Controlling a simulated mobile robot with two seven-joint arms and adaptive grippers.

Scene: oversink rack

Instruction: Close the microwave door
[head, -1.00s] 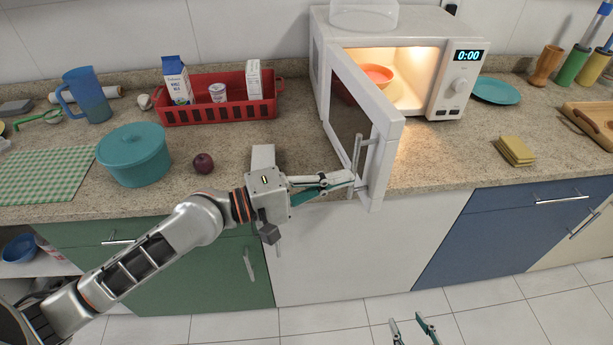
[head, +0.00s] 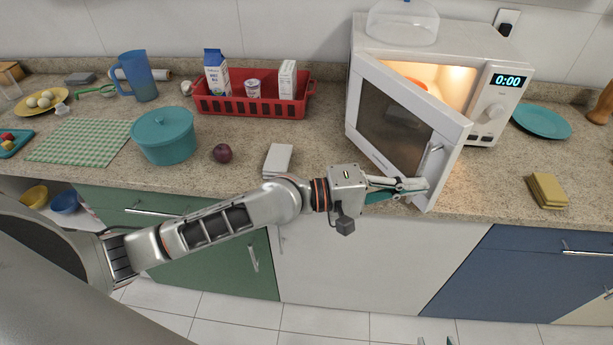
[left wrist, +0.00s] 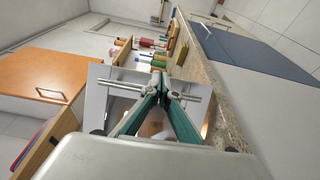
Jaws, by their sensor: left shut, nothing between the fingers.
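The white microwave (head: 490,103) sits at the back right of the counter with its lit inside showing. Its door (head: 398,118) is hinged at the left and stands partly open, angled out over the counter's front. My left gripper (head: 424,187) is shut and empty, with its fingertips at the door's free edge near the handle (head: 433,158); exact contact is hard to tell. In the left wrist view the shut green fingers (left wrist: 160,82) overlap the handle bar (left wrist: 128,87). My right gripper (head: 434,341) shows only two separated fingertips at the bottom edge.
An orange bowl (head: 417,84) is inside the microwave, mostly hidden by the door. A glass dome (head: 402,22) is on top. A yellow sponge stack (head: 546,190) and teal plate (head: 541,121) lie right.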

